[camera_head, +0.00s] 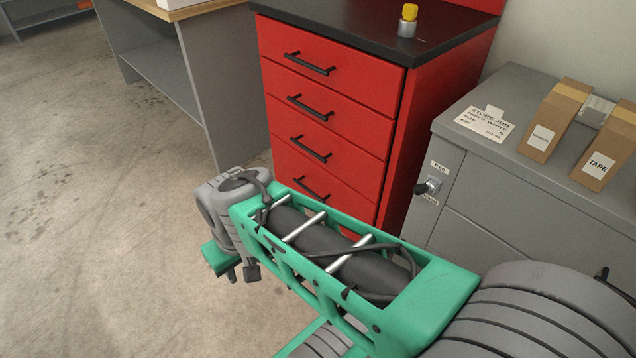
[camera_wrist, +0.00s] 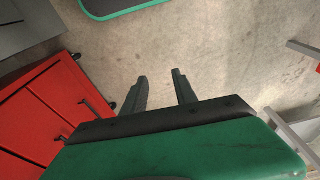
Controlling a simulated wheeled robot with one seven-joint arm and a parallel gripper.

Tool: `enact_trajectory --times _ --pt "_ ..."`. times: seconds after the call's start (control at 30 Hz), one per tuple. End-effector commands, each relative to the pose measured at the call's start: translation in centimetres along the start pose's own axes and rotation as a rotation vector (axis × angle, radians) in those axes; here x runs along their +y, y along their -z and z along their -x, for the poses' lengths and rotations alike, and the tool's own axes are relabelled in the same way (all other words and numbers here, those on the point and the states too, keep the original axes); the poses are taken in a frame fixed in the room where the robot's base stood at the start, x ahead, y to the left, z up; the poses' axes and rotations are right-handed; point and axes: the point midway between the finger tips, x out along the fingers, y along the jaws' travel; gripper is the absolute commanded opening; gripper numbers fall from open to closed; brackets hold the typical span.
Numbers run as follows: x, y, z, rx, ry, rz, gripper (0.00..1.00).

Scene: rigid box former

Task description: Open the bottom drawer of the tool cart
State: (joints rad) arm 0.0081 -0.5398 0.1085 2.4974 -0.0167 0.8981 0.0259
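The red tool cart (camera_head: 392,150) stands at the centre of the head view, its black-handled drawers looking shut. Four handles show; the lowest visible one (camera_head: 311,188) sits just above my arm, which hides the cart's lower front. I cannot tell there whether it belongs to the bottom drawer. In the wrist view the cart (camera_wrist: 35,112) is at the left, with a dark handle (camera_wrist: 90,108) near its floor-side edge and casters beside it. My gripper (camera_wrist: 160,75) has its two fingers apart, empty, over bare floor, to the right of the cart and not touching it. The head view does not clearly show the fingers.
A yellow-capped container (camera_head: 408,22) stands on the cart's black top. A grey cabinet (camera_head: 505,175) with a key in its lock and boxes on top is close on the right. A grey workbench (camera_head: 165,65) is behind left. The floor (camera_head: 90,200) at left is clear.

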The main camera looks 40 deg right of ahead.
Motion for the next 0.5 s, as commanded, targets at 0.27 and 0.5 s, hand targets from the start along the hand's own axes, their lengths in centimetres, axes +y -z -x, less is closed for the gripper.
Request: enact_trajectory --times 0.27,0.5 --pt "4.4 12.5 -6.1 0.123 0.160 -0.436 0.34" --pt "17.2 22.4 -16.8 0.312 0.500 -1.139 0.34"
